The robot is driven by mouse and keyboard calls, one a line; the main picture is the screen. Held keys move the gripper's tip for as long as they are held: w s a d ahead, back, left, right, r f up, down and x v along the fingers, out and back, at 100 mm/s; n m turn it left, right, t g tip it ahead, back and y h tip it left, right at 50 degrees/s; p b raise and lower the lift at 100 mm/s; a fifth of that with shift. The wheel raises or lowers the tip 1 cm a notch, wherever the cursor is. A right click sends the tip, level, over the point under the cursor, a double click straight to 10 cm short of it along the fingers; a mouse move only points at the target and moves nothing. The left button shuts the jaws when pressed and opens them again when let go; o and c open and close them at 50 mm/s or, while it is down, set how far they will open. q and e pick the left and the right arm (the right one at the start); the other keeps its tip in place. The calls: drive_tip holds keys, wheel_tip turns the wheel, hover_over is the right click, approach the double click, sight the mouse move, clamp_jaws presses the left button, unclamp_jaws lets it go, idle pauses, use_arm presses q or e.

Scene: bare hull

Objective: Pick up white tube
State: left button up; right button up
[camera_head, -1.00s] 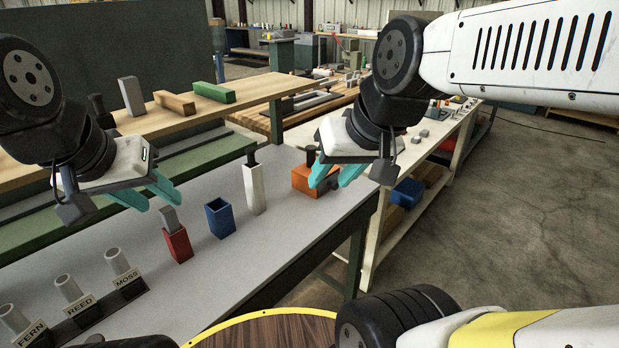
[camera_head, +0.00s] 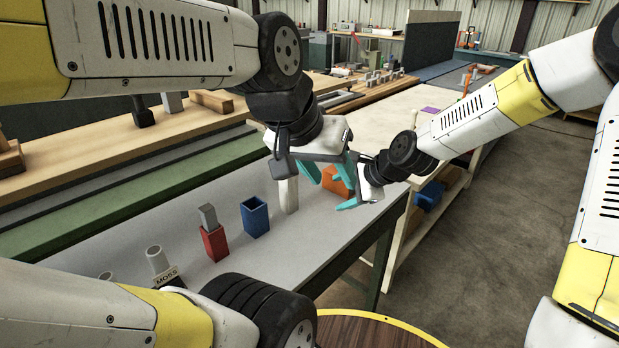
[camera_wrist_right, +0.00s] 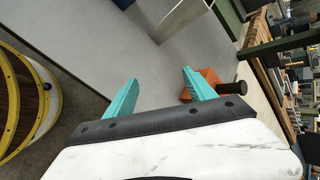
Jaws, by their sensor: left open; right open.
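The tall white tube (camera_head: 288,196) stands upright on the grey bench, right of the blue tube (camera_head: 255,217). Its top is hidden behind my left gripper (camera_head: 328,172), which is open above and just right of it. My right gripper (camera_head: 352,193) is open, to the right of the tube and close to my left gripper. In the right wrist view, the white tube (camera_wrist_right: 181,19) lies beyond the two spread, empty fingers (camera_wrist_right: 160,92), apart from them.
A red tube (camera_head: 214,243) with a grey block in it stands left of the blue one. An orange block (camera_head: 338,182) sits behind the grippers. A labelled MOSS tube (camera_head: 157,259) is at lower left. The bench's front edge is near.

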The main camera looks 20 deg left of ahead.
sight(294, 183)
drive_tip(key=w+a+f+m+y, duration=0.1)
drive_tip(key=a+m, duration=0.2)
drive_tip(key=a, duration=0.1)
drive_tip(key=a+f+m+y, duration=0.1)
drive_tip(key=a+m+y, duration=0.1)
drive_tip(key=a+m, duration=0.1)
drive_tip(key=w+a+f+m+y, duration=0.1)
drive_tip(key=a+m, duration=0.3)
drive_tip(key=a, duration=0.1)
drive_tip(key=shift+w+a+t, duration=0.1)
drive_tip(key=shift+w+t, duration=0.2)
drive_tip(key=shift+w+a+m+y, duration=0.3)
drive_tip(key=shift+a+m, duration=0.25)
drive_tip(key=shift+m, duration=0.15)
drive_tip(key=x, duration=0.7)
drive_tip(key=shift+a, duration=0.45)
drive_tip(key=shift+c, duration=0.4)
clamp_jaws()
